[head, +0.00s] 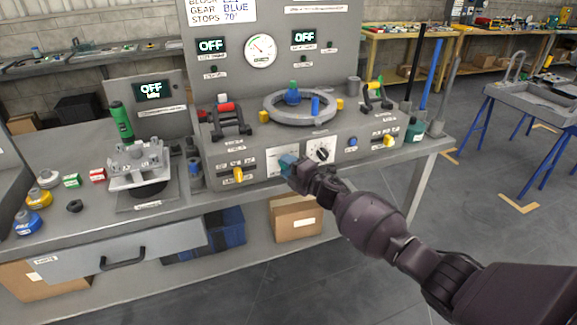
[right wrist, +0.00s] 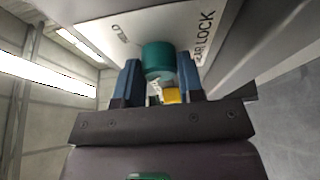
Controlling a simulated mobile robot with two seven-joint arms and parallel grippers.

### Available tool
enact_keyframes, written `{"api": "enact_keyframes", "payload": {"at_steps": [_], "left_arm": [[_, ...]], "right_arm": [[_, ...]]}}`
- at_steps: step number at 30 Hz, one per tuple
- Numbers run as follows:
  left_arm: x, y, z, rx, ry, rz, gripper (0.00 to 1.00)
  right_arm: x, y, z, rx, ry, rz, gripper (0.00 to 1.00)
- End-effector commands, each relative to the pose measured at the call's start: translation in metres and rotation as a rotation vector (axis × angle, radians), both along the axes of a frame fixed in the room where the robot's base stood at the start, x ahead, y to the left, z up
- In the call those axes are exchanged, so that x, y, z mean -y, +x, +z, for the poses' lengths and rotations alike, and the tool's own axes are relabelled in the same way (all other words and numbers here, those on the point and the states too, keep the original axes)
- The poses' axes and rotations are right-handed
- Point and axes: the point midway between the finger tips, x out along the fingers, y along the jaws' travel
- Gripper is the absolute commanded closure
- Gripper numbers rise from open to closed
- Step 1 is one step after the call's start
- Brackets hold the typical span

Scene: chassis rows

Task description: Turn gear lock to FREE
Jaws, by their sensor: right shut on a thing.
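The gear lock is a teal knob (right wrist: 158,57) on a white panel plate lettered "…AR LOCK" (right wrist: 204,35) in the right wrist view. A small yellow part (right wrist: 172,96) shows by the knob, between the fingers. My right gripper (right wrist: 160,85) has its two blue fingers closed on either side of the knob. In the head view my right gripper (head: 289,164) reaches the front of the grey console, at the white plate (head: 281,155) left of a black dial. The gripper hides most of the knob there, and which way the knob points cannot be told. My left gripper is not in view.
The black dial (head: 322,150) sits close to the right of my gripper. A yellow switch (head: 238,175) is to the left, and a blue button (head: 352,142) to the right. A grey ring (head: 300,105) with pegs lies on the console top. Open floor lies in front.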

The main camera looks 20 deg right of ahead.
Motion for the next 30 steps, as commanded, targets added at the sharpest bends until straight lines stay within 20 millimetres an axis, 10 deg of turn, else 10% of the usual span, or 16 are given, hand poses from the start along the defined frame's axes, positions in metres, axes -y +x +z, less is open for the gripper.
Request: {"api": "enact_keyframes", "payload": {"at_steps": [11, 12, 17, 30], "left_arm": [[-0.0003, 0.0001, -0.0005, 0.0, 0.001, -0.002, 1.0], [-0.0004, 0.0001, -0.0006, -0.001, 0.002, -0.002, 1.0], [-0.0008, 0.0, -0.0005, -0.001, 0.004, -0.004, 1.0], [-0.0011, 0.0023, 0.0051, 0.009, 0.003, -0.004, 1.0]], "right_arm": [[0.0003, -0.0001, -0.0009, 0.0, -0.007, 0.0, 0.88], [0.0003, -0.0001, -0.0009, 0.0, -0.007, 0.0, 0.63], [0.0002, -0.0001, -0.0006, -0.001, -0.006, 0.0, 0.39], [0.0049, -0.0093, 0.0019, 0.002, -0.005, 0.0, 0.39]]}}
